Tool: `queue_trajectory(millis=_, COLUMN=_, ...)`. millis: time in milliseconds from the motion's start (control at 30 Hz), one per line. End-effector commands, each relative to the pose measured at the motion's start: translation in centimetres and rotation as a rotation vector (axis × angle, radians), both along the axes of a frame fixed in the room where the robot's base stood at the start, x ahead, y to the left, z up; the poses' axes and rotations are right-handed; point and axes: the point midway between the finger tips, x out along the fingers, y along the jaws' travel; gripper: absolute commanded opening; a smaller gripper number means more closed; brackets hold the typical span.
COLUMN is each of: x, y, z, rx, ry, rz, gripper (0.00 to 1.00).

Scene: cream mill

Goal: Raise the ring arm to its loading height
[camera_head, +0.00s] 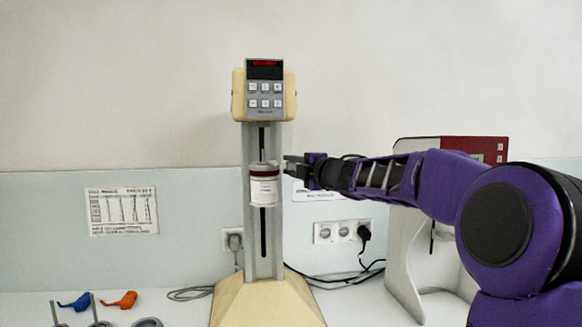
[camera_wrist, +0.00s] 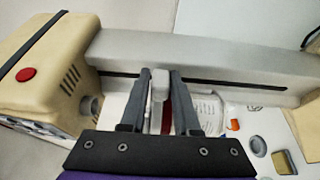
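The cream mill stands upright, with a cream head (camera_head: 237,97), a grey slotted column (camera_head: 250,225) and a cream foot (camera_head: 265,303). A white labelled jar (camera_head: 264,190) with a dark red band sits partway up the column, at the ring arm (camera_head: 262,165). The jar lies sideways in the wrist view (camera_wrist: 208,112). My gripper (camera_head: 288,165) is at the jar's upper right. In the wrist view its two fingers (camera_wrist: 159,80) straddle a small grey piece (camera_wrist: 159,84), seemingly part of the ring arm. Contact is unclear.
A red and grey machine (camera_head: 408,250) stands at the right, behind my arm. Sockets (camera_head: 335,232) and black cables are on the wall. Blue (camera_head: 75,302) and orange (camera_head: 122,300) items lie at the lower left. A printed chart (camera_head: 121,211) hangs on the wall.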

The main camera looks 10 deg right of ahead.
Motion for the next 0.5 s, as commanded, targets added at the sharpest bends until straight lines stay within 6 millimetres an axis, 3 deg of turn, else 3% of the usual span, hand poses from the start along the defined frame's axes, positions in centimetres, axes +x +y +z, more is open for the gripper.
queue_trajectory(millis=33, x=0.0, y=0.01, z=0.0, rx=0.0, ry=0.0, rz=0.0, gripper=0.19)
queue_trajectory(millis=133, x=0.0, y=0.01, z=0.01, rx=0.0, ry=0.0, rz=0.0, gripper=0.01)
queue_trajectory(millis=500, x=0.0, y=0.03, z=0.04, rx=0.0, ry=0.0, rz=0.0, gripper=0.0)
